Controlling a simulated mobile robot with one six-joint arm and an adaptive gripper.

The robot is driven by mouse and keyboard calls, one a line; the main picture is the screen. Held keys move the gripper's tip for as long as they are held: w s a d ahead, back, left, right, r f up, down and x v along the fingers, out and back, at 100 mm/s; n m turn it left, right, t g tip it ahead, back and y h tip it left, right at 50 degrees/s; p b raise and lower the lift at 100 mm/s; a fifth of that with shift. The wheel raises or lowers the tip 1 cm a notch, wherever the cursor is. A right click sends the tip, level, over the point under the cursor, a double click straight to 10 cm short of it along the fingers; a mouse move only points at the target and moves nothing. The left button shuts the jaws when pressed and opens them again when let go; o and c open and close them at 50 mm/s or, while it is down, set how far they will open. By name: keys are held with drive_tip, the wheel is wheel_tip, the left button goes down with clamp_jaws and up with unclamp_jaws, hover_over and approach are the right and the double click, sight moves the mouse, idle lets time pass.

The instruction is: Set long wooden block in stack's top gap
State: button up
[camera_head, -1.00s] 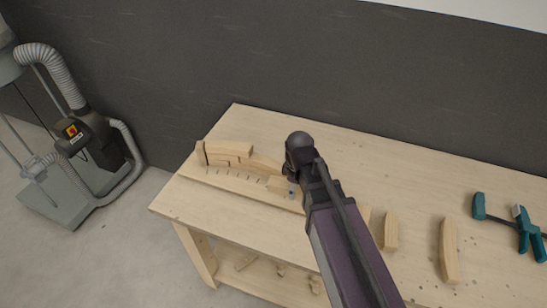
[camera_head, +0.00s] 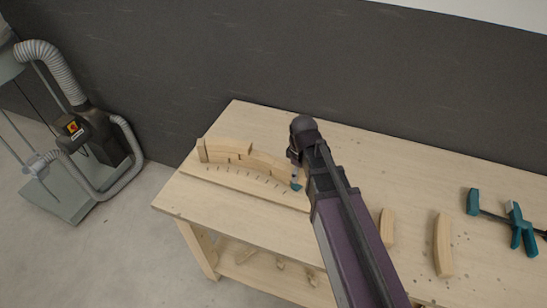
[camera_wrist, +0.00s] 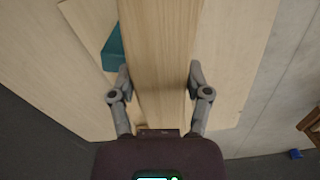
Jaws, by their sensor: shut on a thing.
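My gripper (camera_head: 295,176) is at the right end of the curved wooden stack (camera_head: 228,147) on the bench. In the wrist view my gripper (camera_wrist: 160,80) has one finger on each side of a long pale wooden block (camera_wrist: 160,40) and is shut on it. The block runs away from the palm, up through the picture. In the head view my arm and gripper partly hide the stack's right end. I cannot tell there where the held block ends and the stack begins, or whether it sits in the top gap. A teal piece (camera_head: 297,187) shows by the gripper.
The bench (camera_head: 400,170) has a strip with tick marks along the stack's front. Two loose blocks (camera_head: 387,228) (camera_head: 443,245) and a teal clamp (camera_head: 520,228) lie to the right. A dark wall stands behind. A grey machine (camera_head: 95,140) stands left of the bench.

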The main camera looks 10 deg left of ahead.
drive_tip(key=w+a, duration=0.6)
drive_tip(key=w+a+f+b, duration=0.1)
drive_tip(key=w+a, duration=0.2)
drive_tip(key=shift+w+a+f, duration=0.1)
drive_tip(key=shift+w+a, duration=0.05)
drive_tip(key=shift+a, duration=0.05)
drive_tip(key=shift+w+a, duration=0.1)
drive_tip(key=shift+w+a, duration=0.15)
drive_tip(key=shift+w, duration=0.05)
drive_tip(key=shift+w+a+f+b, duration=0.15)
drive_tip(key=shift+a+f+b, duration=0.1)
drive_tip(key=shift+f+b, duration=1.6)
drive_tip(key=shift+b, duration=0.05)
drive_tip(key=shift+f, duration=0.2)
drive_tip(key=o, duration=1.3)
drive_tip(key=shift+r, duration=0.1)
drive_tip(key=shift+r, duration=0.15)
